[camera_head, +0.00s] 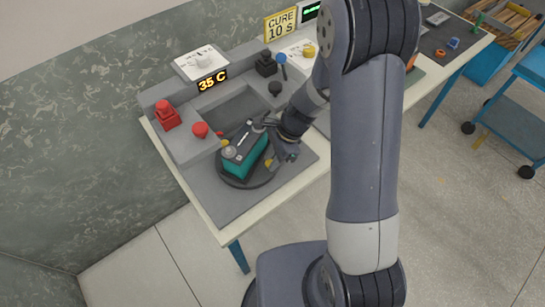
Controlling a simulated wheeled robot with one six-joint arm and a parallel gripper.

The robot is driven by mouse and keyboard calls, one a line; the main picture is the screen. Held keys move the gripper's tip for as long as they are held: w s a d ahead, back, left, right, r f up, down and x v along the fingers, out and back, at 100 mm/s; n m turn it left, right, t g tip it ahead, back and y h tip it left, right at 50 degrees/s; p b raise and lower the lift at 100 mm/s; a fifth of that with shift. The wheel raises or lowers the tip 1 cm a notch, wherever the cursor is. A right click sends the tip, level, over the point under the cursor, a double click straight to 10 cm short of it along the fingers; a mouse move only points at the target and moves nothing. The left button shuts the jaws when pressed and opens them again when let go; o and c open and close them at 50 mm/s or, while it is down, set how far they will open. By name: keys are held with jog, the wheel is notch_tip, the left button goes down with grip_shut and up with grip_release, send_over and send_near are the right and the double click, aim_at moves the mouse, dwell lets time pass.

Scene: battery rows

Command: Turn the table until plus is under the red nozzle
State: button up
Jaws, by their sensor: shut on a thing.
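The battery (243,157), teal with a dark top, stands on the round dark turntable (233,181). Its top has a light terminal at the near-left end and another at the far-right end; the plus and minus marks are too small to read. A red rounded part (200,130), which looks like the red nozzle, sits just left of the battery's left end. My gripper (274,158) is low at the turntable's right side, beside the battery. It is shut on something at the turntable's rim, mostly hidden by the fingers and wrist.
A red block (166,115) stands at the station's left. A recessed basin (226,107) lies behind the turntable. A blue-topped lever (281,62), a 35 C display (212,81) and a CURE 10 S sign (281,25) are behind. The grey mat's front (232,207) is clear.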

aim_at(258, 175)
grip_shut()
jog(key=s+m, duration=0.1)
jog(key=s+a+m+t, duration=0.1)
jog(key=m, duration=0.1)
jog(key=shift+a+b, duration=0.15)
jog(key=shift+b, duration=0.25)
jog(key=shift+s+a+m+t, duration=0.45)
jog(key=shift+a+m+t, duration=0.1)
jog(key=shift+m, duration=0.55)
jog(key=o, duration=1)
grip_release()
